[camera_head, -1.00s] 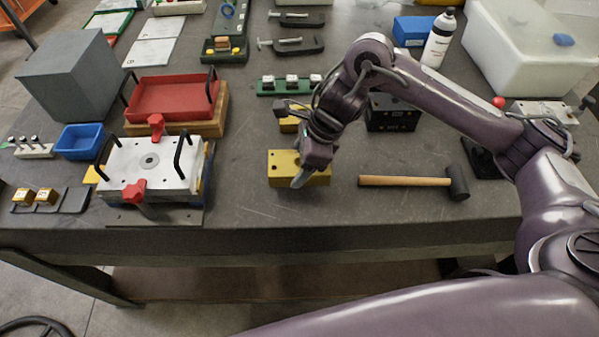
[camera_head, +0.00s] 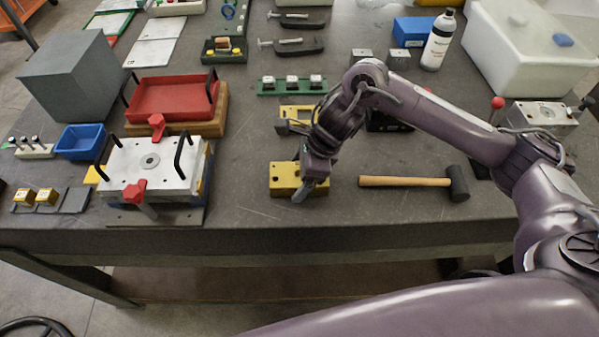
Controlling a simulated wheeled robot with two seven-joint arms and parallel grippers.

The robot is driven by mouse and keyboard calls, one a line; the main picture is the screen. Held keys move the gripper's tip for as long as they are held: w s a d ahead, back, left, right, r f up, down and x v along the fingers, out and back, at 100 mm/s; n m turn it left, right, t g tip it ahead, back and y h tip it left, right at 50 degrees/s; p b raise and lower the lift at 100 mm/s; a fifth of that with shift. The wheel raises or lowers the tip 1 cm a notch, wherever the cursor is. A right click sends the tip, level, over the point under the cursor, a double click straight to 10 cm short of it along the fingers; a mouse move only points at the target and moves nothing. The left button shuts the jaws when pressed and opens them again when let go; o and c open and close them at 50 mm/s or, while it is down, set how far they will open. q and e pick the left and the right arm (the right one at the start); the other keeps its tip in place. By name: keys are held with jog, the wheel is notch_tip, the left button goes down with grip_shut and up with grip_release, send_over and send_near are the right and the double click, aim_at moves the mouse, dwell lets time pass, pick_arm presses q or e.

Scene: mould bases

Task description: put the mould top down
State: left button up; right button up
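The mould top looks to be the yellow block (camera_head: 285,178) with small holes, near the front edge of the table. My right gripper (camera_head: 302,185) points down at its right half, with a finger over its near face. The gripper appears shut on the block, though the far finger is hidden. The block is low over the table; I cannot tell whether it touches. Another yellow mould part (camera_head: 296,112) with a dark opening lies behind it, partly hidden by my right wrist. My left gripper is not in view.
A hammer (camera_head: 405,182) lies to the right. A white clamped mould (camera_head: 150,165) with black handles and red knobs stands to the left, a red tray (camera_head: 172,98) behind it. A green strip (camera_head: 270,87) with white pieces lies farther back. Bare table surrounds the yellow block.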

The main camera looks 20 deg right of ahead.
aim_at(297, 177)
jog(key=shift+o, duration=0.2)
jog(key=shift+r, duration=0.3)
jog(key=v, duration=0.3)
jog(key=shift+d+f, duration=0.1)
jog(key=w+v, duration=0.1)
jog(key=v, duration=0.7)
jog(key=shift+s+r+p, duration=0.4)
jog(key=shift+s, duration=0.2)
jog(key=shift+d, duration=0.15)
